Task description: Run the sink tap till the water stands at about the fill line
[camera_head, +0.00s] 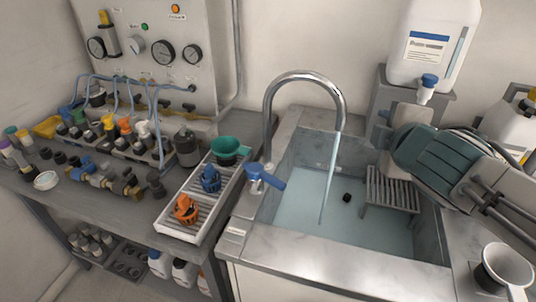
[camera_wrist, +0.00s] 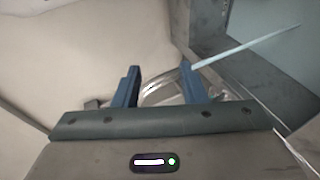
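The chrome tap (camera_head: 306,76) arches over the sink (camera_head: 341,254). A thin stream of water (camera_head: 331,180) runs from its spout into the basin. The blue tap lever (camera_head: 266,178) is at the tap's base and points to the right. Pale blue water (camera_head: 300,205) covers the basin floor; I cannot make out a fill line. My gripper (camera_wrist: 160,76) is open, its two blue fingers apart. The tap's spout shows beyond and between them in the wrist view, not gripped. In the head view my gripper is over the sink's right side, away from the lever.
A slatted rack (camera_head: 390,190) and a small black object (camera_head: 347,197) are in the basin. A white jug (camera_head: 434,42) stands behind my arm. A white cup (camera_head: 503,268) is at the front right. A tray (camera_head: 176,222) with coloured parts lies left of the sink.

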